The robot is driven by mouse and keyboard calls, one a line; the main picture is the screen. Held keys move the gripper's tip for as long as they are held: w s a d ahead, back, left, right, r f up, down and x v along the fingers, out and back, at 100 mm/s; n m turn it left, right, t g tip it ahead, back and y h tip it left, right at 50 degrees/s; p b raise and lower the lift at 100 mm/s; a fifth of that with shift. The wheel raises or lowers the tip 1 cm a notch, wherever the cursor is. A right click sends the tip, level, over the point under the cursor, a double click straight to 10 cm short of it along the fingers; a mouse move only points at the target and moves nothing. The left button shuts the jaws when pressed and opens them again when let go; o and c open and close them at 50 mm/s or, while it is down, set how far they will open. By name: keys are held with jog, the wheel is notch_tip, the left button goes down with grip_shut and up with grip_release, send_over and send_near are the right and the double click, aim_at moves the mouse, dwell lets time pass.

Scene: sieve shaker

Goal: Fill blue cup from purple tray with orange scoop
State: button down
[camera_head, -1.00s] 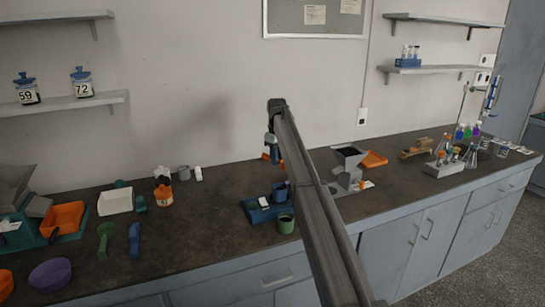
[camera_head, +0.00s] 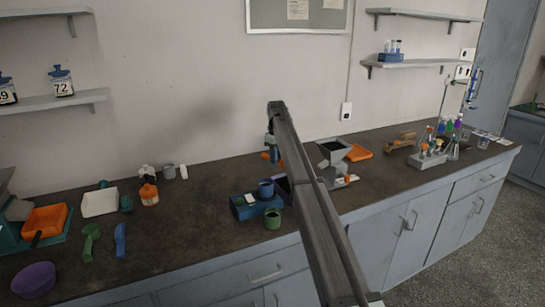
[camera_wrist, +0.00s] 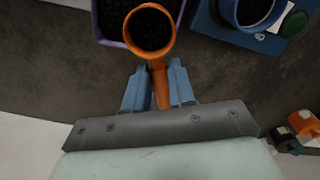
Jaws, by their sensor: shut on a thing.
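My gripper (camera_wrist: 159,91) is shut on the handle of an orange scoop (camera_wrist: 158,70). The scoop's round bowl holds dark granules. In the wrist view the bowl overlaps the near edge of the purple tray (camera_wrist: 110,41), which also holds dark granules; the height between them is unclear. The blue cup (camera_wrist: 235,18) is to the right, with dark granules inside. In the head view the blue cup (camera_head: 265,189) stands on a blue scale (camera_head: 250,209), and the purple tray (camera_head: 283,186) is just right of it, partly hidden by my arm. The gripper (camera_head: 271,147) is above and behind them.
A grey hopper device (camera_head: 333,152) is right of my arm. Green (camera_head: 90,240) and blue (camera_head: 120,241) scoops and a purple bowl (camera_head: 34,280) lie left. The bench between them and the scale is clear.

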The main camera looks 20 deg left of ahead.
jog(key=shift+w+d+f, duration=0.25)
jog(key=shift+w+d, duration=0.05)
jog(key=shift+w, duration=0.2)
jog(key=f+y, duration=0.1)
jog(key=d+f+t+y, duration=0.1)
jog(key=shift+s+y, duration=0.15)
jog(key=shift+y, duration=0.25)
jog(key=shift+s+d+r+t+y, duration=0.15)
jog(key=shift+d+r+t+y, duration=0.4)
jog(key=shift+y, duration=0.9)
jog(key=shift+s+d+r+t+y, duration=0.15)
jog(key=shift+d+r+t+y, duration=0.4)
jog(key=shift+y, duration=0.95)
jog(key=shift+s+d+r+t+y, duration=0.15)
jog(key=shift+d+r+t+y, duration=0.35)
jog(key=shift+y, duration=0.95)
jog(key=shift+s+d+r+t+y, duration=0.1)
jog(key=shift+d+r+t+y, duration=0.2)
jog(key=shift+y, duration=0.4)
jog(key=shift+s+d+y, duration=0.15)
jog(key=shift+d+y, duration=0.2)
jog(key=shift+y, duration=0.25)
